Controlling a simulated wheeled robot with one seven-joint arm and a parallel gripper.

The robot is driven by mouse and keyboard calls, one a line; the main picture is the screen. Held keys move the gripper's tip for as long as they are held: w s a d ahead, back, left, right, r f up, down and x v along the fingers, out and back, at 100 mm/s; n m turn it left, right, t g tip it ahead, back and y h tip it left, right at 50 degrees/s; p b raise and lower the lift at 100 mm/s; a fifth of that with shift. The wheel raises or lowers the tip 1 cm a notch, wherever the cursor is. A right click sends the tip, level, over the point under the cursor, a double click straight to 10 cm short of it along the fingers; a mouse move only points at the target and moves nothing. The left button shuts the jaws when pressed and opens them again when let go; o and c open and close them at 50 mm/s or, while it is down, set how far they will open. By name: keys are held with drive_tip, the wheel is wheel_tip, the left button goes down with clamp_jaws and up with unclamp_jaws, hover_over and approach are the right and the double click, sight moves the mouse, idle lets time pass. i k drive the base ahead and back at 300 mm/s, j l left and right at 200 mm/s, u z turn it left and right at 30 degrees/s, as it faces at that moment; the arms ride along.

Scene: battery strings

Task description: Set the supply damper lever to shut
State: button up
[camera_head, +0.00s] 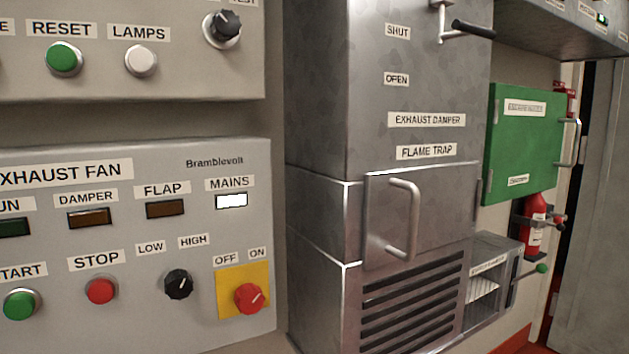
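A lever with a green knob (541,268) sticks out to the right from the side of a small grey metal box (492,247) low at the right. The box has a small label that I cannot read for certain, so I cannot tell whether this is the supply damper lever. Its SHUT and OPEN marks are not visible. Another lever with a black grip (473,28) is at the top of the tall metal duct, near the SHUT and OPEN labels; the label below these reads EXHAUST DAMPER (427,120). My gripper is not in view.
The tall duct has a flap with a bar handle (405,220) above a slotted grille (412,310). A green cabinet (523,145) hangs above a red extinguisher (534,222), close to the green-knobbed lever. An EXHAUST FAN control panel (130,235) fills the left.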

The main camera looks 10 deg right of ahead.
sight(541, 269)
drive_tip(key=z, duration=1.45)
